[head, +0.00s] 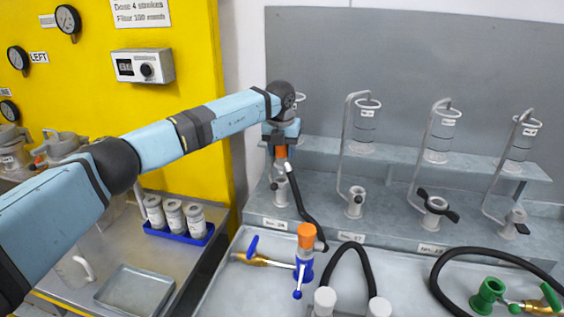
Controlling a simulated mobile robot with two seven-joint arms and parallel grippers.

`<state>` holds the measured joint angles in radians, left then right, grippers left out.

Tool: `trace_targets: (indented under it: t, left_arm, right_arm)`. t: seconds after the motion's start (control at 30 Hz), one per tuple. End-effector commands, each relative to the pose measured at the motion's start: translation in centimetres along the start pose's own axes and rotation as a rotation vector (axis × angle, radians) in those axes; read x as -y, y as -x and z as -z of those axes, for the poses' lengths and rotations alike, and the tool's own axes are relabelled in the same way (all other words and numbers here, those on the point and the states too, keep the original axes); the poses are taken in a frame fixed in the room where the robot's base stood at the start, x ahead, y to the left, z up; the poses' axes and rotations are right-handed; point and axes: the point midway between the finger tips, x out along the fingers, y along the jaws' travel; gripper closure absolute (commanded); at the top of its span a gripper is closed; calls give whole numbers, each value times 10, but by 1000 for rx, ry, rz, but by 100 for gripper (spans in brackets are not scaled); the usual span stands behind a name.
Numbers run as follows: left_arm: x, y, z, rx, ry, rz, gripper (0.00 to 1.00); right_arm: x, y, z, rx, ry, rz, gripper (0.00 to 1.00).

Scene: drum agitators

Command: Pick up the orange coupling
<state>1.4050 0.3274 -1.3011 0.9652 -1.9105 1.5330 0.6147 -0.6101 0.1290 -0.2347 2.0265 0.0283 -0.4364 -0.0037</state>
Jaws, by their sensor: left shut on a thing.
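My left gripper (281,148) is at the back of the bench, in front of the leftmost drum station. It is shut on an orange coupling (281,152), of which only a small part shows below the jaws. A black hose (298,198) hangs below it and curves down to the right. A second orange piece (306,235) sits upright on top of a blue valve fitting (304,266) in the front tray. My right gripper is not in view.
Several grey stations with bent pipes (347,140) line the grey shelf to the right. A black hose loop (352,250) and a green valve (488,295) lie in the tray (400,285). A blue rack (182,236) with grey canisters stands at left.

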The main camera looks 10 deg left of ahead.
Motion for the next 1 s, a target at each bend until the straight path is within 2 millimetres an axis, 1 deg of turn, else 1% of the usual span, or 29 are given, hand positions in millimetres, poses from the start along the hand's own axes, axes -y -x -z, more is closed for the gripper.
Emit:
trace_targets:
  t: [0.03,0.17,0.3,0.4,0.5,0.6,0.7,0.8,1.0]
  left_arm:
    - [0,13,-2,5,0,2,88]
    - [0,44,-7,5,0,1,88]
    - [0,82,-13,5,1,2,88]
    - [0,106,-17,4,2,1,88]
    - [0,126,-19,2,1,1,88]
    - [0,139,-21,2,1,0,88]
    - [0,148,-22,1,0,0,88]
    - [0,152,-23,0,0,0,88]
    - [0,152,-23,0,0,0,88]
  right_arm:
    - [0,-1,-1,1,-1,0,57]
    - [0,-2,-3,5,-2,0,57]
    - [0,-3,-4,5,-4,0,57]
    - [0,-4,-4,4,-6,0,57]
    - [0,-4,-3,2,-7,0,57]
    - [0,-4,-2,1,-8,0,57]
    - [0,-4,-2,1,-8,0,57]
    - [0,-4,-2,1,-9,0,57]
    - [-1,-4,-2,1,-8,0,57]
